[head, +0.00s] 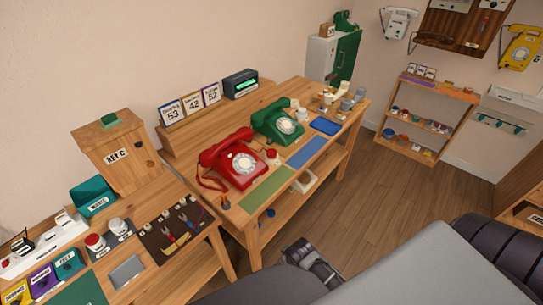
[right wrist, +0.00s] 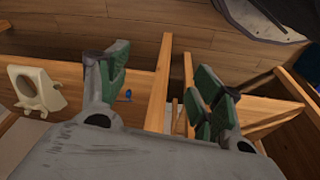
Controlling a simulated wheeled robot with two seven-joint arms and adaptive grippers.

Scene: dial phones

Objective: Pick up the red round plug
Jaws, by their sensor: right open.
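A small red round piece (head: 271,154) sits on the table between the red phone and the green phone; it is too small to tell whether it is the plug. Another red-topped white round piece (head: 95,242) stands on a dark mat at the left. My right gripper (head: 298,250) is low beside the front edge of the phone table, apart from both. In the right wrist view my right gripper (right wrist: 158,78) is open, with its green-padded fingers apart and nothing between them. My left gripper is not in view.
The red phone (head: 232,161) and the green phone (head: 278,122) stand on the wooden table. Green and blue mats lie along its front. A cream object (right wrist: 37,88) rests on the lower shelf. Wooden legs and rails are close to my right gripper. The floor (head: 370,180) to the right is clear.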

